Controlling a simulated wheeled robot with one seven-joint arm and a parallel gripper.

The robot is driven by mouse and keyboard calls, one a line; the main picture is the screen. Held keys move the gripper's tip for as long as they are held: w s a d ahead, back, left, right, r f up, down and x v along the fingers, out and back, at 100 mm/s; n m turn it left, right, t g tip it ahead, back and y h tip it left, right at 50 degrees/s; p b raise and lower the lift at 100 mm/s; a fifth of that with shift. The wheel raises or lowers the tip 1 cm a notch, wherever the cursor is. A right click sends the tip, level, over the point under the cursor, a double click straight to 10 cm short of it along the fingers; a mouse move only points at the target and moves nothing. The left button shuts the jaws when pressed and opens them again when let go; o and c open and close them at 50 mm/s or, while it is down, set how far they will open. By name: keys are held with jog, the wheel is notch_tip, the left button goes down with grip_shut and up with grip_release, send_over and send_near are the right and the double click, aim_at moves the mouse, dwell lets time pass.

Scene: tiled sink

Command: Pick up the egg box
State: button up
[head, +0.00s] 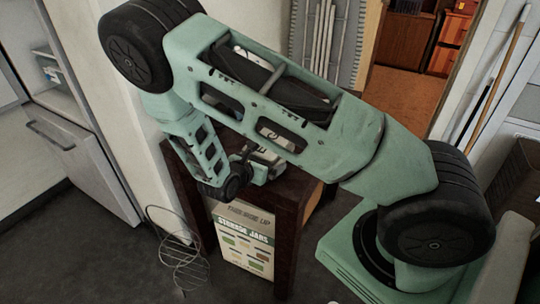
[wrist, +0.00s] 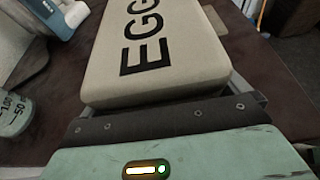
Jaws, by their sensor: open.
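The egg box (wrist: 150,50) is a pale beige block with dark "EGG" lettering. It lies on a dark brown table (wrist: 255,70) and fills the upper middle of the wrist view. My gripper (wrist: 168,112) is open right at the near end of the box. A grey finger shows along the box's right side; the left finger is mostly hidden. I cannot tell whether the fingers touch the box. In the head view, my arm crosses above the table (head: 290,215), and a pale part of the egg box (head: 265,153) shows beside my gripper.
A measuring jug (wrist: 13,112) stands left of the box, and a blue and white item (wrist: 45,25) lies beyond it. A storage jars box (head: 243,240) sits below the tabletop. A wire rack (head: 180,258) stands on the floor, left of the table.

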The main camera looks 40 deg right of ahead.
jog(key=c, duration=0.7)
jog(key=shift+c, duration=1.2)
jog(key=shift+r, duration=0.1)
jog(key=shift+r, duration=0.1)
